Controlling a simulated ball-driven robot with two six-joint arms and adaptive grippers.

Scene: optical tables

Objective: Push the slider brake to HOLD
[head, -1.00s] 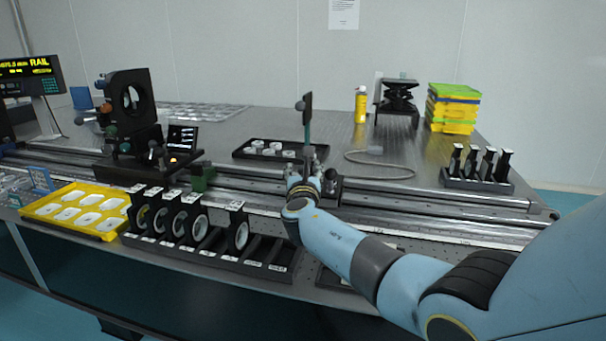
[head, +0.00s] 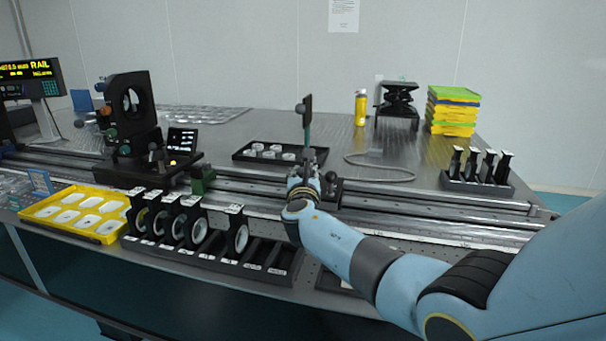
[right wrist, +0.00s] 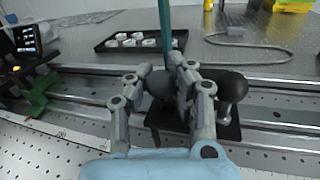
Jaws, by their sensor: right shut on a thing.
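The slider (head: 333,192) is a black carriage on the long rail, with a teal post and a dark upright plate (head: 308,106) above it. In the right wrist view its black base (right wrist: 222,126) lies behind and right of my fingers. A black ball knob (right wrist: 232,86) on a short metal stem stands on its right side, just outside the right finger. My right gripper (head: 304,178) is at the slider. In the right wrist view the gripper (right wrist: 172,85) is shut on a dark part of the slider at the post's foot. The fingers hide much of it, and no HOLD mark is readable.
A second carriage with a large black ring mount (head: 128,100) stands left on the rail. A green block (head: 202,180) sits between them. Behind are a black tray (head: 262,153) and a grey cable (head: 385,179). A rack of lens holders (head: 200,250) stands in front. Rail to the right is clear.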

